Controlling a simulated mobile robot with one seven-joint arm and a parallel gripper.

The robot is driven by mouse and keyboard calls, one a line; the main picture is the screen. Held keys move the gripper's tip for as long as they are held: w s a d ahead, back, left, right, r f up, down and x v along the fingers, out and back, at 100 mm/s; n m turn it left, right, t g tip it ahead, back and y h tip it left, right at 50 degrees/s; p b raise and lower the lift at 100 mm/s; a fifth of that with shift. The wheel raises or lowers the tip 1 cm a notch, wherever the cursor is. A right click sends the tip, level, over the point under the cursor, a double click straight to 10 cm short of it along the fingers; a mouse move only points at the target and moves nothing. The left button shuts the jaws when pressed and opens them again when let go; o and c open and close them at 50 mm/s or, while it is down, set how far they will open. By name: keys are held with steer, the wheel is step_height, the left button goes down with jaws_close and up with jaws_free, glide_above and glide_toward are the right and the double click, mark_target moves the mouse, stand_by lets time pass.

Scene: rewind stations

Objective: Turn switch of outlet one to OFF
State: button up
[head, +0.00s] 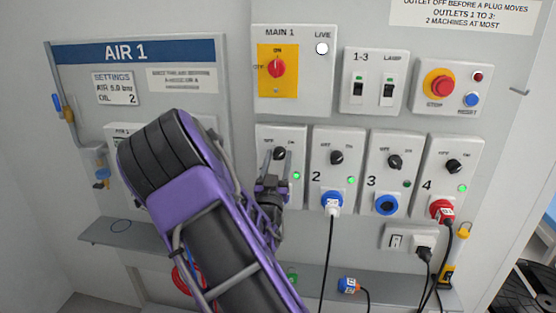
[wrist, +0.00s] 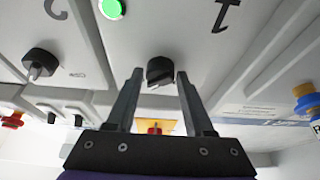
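Outlet one's switch is a black rotary knob (head: 279,153) on a white panel, with OFF lettering at its upper left. Its pointer direction is too small to tell in the head view. A green lamp (head: 297,176) glows on the same panel. The knob shows upside down in the wrist view (wrist: 160,72), with the lit lamp (wrist: 112,8) and the digit 1 (wrist: 220,15) nearby. My gripper (wrist: 160,76) is open, its fingers on either side of the knob with small gaps. In the head view my gripper (head: 273,180) hides the panel's lower part, including any socket.
Outlet two's knob (head: 337,157), outlet three's knob (head: 395,161) and outlet four's knob (head: 453,166) sit to the right. A white plug (head: 333,205) hangs under outlet two; a red plug (head: 443,213) is at outlet four. The red main switch (head: 277,68) is above. A grey shelf (head: 110,231) runs below.

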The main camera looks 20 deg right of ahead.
jaws_close()
steer(key=shift+n, duration=0.4)
steer(key=n+t+y+b, duration=0.1)
steer(key=n+y, duration=0.1)
steer(key=n, duration=0.2)
steer(key=shift+d, duration=0.1)
steer(key=n+y, duration=0.2)
steer(key=n, duration=0.1)
steer(key=n+y, duration=0.2)
steer(key=n, duration=0.2)
steer(key=shift+s+d+r+n, duration=0.1)
steer(key=shift+r+n, duration=0.05)
steer(key=shift+n, duration=0.15)
steer(key=n+y, duration=0.1)
steer(key=n, duration=0.1)
steer(key=n+y+p, duration=0.1)
steer(key=n, duration=0.2)
steer(key=shift+r+g, duration=0.15)
steer(key=shift+g, duration=0.15)
steer(key=n+p, duration=0.1)
steer(key=n, duration=0.1)
steer(key=n+g+p, duration=0.1)
steer(key=n, duration=0.2)
steer(key=shift+g+y, duration=0.3)
steer(key=shift+y, duration=0.1)
